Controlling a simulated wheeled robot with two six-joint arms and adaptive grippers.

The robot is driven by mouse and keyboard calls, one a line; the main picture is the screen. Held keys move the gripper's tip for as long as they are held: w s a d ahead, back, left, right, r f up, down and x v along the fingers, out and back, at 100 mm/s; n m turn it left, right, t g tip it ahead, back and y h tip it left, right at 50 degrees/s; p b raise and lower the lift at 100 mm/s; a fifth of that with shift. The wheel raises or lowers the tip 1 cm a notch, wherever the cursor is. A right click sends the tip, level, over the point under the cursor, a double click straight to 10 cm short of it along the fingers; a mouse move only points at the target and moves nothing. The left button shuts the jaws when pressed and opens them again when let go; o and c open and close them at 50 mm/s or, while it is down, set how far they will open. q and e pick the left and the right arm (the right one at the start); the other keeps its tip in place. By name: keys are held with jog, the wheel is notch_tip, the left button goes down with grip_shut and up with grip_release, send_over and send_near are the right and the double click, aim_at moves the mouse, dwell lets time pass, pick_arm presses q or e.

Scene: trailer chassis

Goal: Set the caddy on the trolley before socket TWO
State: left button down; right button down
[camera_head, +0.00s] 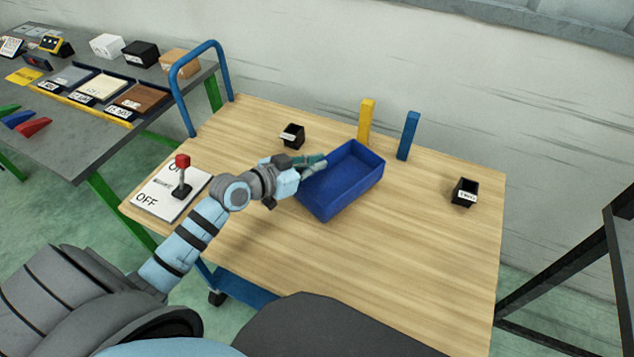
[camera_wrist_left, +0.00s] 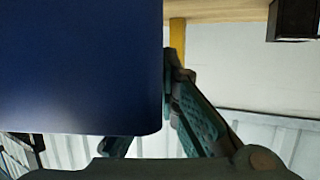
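The blue caddy (camera_head: 331,203), an open rectangular bin, is at the middle of the trolley's wooden top (camera_head: 420,260). I cannot tell whether it rests there or is slightly raised. My left gripper (camera_head: 314,164) is at its left side, fingers against the rim near the back left corner. In the left wrist view the caddy (camera_wrist_left: 75,65) fills the upper left and hides part of the fingers, so their closure is unclear. Small black labelled sockets stand behind left (camera_head: 292,136) and at the right (camera_head: 465,192); their labels are too small to read surely. My right gripper is out of view.
A yellow post (camera_head: 366,121) and a blue post (camera_head: 408,136) stand behind the caddy. A white ON/OFF plate with a red-knobbed lever (camera_head: 182,175) is front left. The blue handle (camera_head: 178,95) rises at left. The trolley's front right is clear.

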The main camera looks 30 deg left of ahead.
aim_at(318, 176)
pick_arm(q)
notch_tip(318, 176, down, 4)
jog(key=shift+f+b, duration=0.15)
jog(key=shift+b, duration=0.65)
jog(key=shift+f, duration=0.1)
jog(key=c, duration=1.8)
grip_release()
